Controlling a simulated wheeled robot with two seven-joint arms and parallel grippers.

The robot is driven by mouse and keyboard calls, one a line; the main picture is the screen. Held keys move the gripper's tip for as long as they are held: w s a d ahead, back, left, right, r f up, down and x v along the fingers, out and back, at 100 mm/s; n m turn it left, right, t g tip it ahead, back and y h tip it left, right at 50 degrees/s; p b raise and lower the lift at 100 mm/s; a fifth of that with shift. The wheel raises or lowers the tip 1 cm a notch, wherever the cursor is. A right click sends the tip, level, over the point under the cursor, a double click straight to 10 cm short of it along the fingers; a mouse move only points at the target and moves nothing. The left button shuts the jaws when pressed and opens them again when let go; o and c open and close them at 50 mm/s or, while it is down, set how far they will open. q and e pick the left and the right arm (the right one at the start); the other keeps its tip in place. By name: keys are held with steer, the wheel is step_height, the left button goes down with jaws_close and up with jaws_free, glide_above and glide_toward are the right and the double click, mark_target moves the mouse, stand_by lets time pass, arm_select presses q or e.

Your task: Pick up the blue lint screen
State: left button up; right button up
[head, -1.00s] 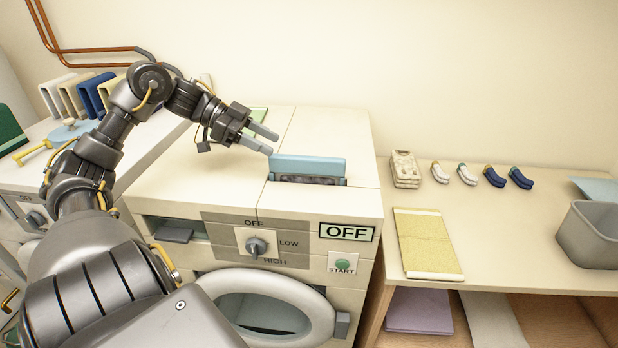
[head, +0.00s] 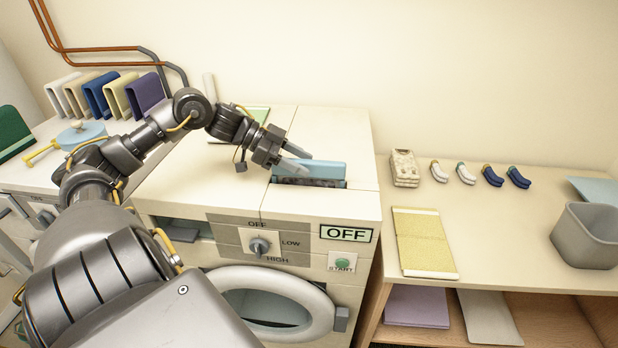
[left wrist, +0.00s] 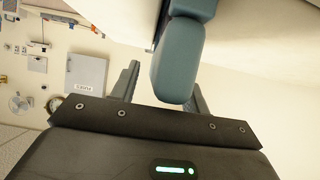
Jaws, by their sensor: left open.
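The blue lint screen (head: 325,169) stands in a slot in the top of the cream dryer (head: 345,122), its blue handle upright above a dark grey lower part. My left gripper (head: 305,161) is open at the left end of the handle. In the left wrist view, the lint screen's blue end (left wrist: 177,68) lies between the two fingers of my left gripper (left wrist: 160,85). I cannot tell whether either finger touches it. My right gripper is not in view.
The dryer's panel reads OFF. Several coloured upright pieces stand at the back left. The dryer top right of the lint screen is clear.

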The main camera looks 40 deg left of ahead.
arm_select(q)
jaws_close()
stand_by(0.3)
